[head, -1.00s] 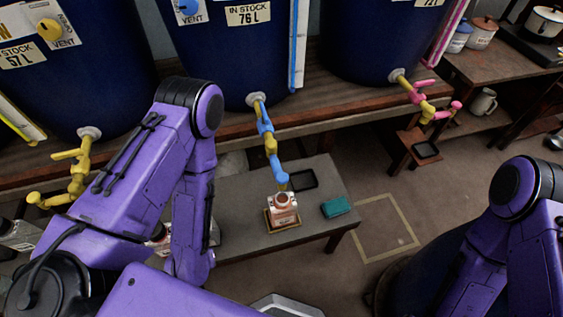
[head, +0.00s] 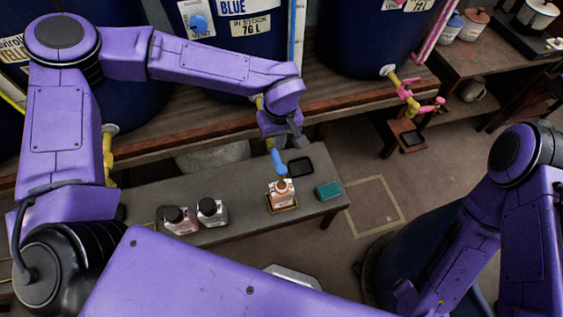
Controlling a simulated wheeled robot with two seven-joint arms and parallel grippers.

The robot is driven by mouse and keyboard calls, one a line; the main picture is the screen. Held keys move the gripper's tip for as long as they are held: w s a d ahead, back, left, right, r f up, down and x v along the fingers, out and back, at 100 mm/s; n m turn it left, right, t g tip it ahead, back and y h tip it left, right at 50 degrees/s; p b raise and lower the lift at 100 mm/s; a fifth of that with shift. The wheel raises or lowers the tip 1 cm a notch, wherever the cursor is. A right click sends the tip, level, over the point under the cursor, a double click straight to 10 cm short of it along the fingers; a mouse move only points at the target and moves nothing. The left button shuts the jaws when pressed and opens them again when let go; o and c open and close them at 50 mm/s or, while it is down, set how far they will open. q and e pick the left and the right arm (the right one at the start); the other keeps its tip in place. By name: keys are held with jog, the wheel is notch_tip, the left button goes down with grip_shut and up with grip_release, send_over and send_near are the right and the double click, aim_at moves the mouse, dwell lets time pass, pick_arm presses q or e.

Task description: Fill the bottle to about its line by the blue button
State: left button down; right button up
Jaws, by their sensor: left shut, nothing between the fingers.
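The open bottle (head: 283,198), pale with a reddish label, stands upright on a small mat on the low bench, below the blue spout (head: 279,162) of the middle vat's tap. I cannot make out its line or its liquid level. A round blue knob (head: 198,24) sits by a VENT label on that vat (head: 228,68). No separate blue button can be told apart. My left gripper (head: 297,138) is shut and empty, pointing down in front of the tap and hiding its upper part. My right arm is at the lower right, its gripper out of view.
Two dark-capped bottles (head: 180,219) (head: 211,211) stand left on the bench (head: 240,172). A black tray (head: 300,167) and a teal sponge-like block (head: 328,191) lie right of the open bottle. A pink-and-yellow tap (head: 411,98) juts out at the right. A marked floor square is clear.

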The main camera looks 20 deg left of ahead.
aim_at(281, 169)
pick_arm(q)
jog(key=shift+w+d+r, duration=0.2)
jog(key=shift+r, duration=0.45)
notch_tip(281, 169, down, 14)
jog(key=p, duration=0.3)
jog(key=shift+f, duration=0.1)
